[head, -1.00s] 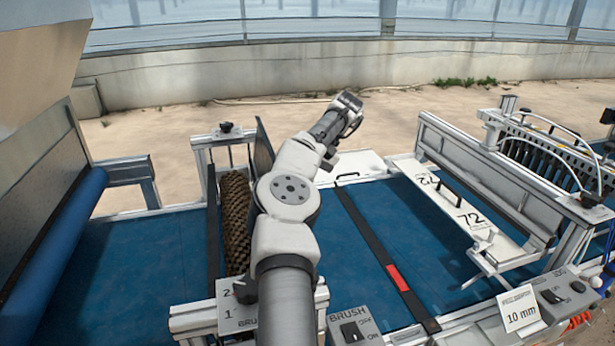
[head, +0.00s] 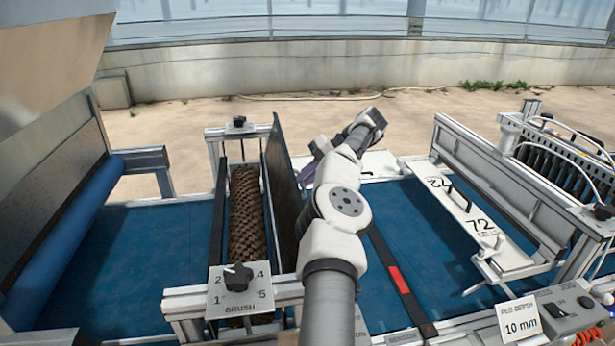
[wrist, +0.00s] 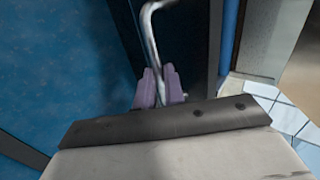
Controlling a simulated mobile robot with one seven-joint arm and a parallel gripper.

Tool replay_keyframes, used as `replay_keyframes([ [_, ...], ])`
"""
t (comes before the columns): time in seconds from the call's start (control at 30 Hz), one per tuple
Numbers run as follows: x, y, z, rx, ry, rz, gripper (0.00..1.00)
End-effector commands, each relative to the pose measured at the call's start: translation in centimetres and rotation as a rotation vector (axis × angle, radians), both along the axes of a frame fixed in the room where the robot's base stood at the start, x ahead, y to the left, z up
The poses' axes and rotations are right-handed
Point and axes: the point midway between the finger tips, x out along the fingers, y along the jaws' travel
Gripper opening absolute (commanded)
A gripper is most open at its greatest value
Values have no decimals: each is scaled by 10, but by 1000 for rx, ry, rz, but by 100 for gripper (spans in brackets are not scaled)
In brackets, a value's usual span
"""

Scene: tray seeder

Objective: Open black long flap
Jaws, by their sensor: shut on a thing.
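The black long flap (head: 283,185) stands nearly upright along the right side of the brown brush roller in the head view. In the wrist view a dark panel (wrist: 198,35), which looks like the flap, runs beside a bent metal handle (wrist: 151,30). My gripper (wrist: 158,88) has purple fingers, shut on the handle's lower end. In the head view my gripper (head: 307,173) is beside the flap's right face, partly hidden by my arm. The handle cannot be made out there.
The brush roller (head: 245,215) and brush dial plate (head: 240,288) lie left of the flap. A blue belt (head: 140,255) runs beneath. A concrete wall (head: 300,70) is behind.

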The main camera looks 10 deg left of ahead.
Motion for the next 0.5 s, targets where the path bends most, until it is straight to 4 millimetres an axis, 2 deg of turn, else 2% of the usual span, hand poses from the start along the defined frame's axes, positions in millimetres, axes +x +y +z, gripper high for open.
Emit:
replay_keyframes([
  [0.03,2,-9,-14,-20,12,-19,0],
  [0.3,3,-12,-14,-21,10,-24,0],
  [0.33,3,-12,-14,-21,10,-24,13],
  [0.5,3,-11,-13,-21,10,-24,33],
])
